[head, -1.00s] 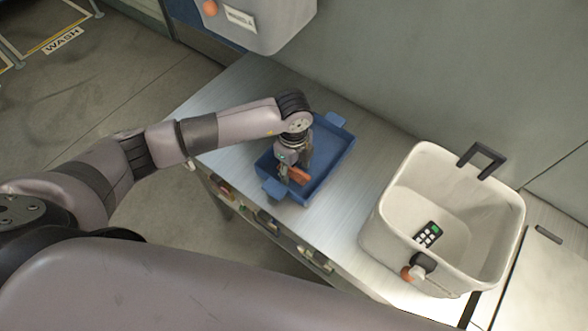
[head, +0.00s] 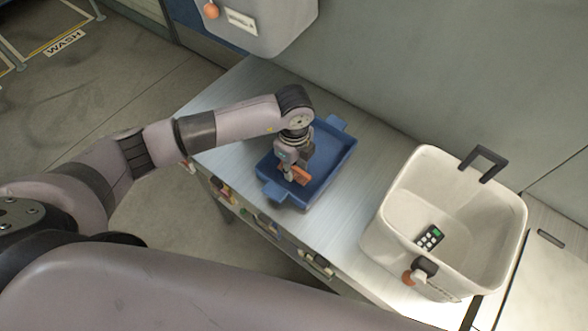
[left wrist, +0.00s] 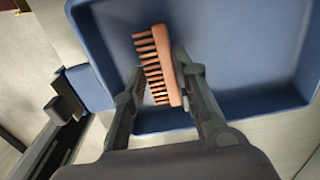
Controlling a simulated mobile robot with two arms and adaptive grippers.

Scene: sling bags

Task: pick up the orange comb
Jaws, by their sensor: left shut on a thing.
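The orange comb (left wrist: 168,66) is between the fingers of my left gripper (left wrist: 160,82) in the left wrist view, its teeth pointing left. In the head view the comb (head: 299,175) shows at the tip of my left gripper (head: 288,172), over the blue tray (head: 335,172). The left gripper is shut on the comb. I cannot tell whether the comb touches the tray floor. The tray rim also shows in the left wrist view (left wrist: 90,50). My right gripper is not in view.
A grey bag (head: 262,25) is above the back edge. The metal counter (head: 345,235) is bare between tray and white bag.

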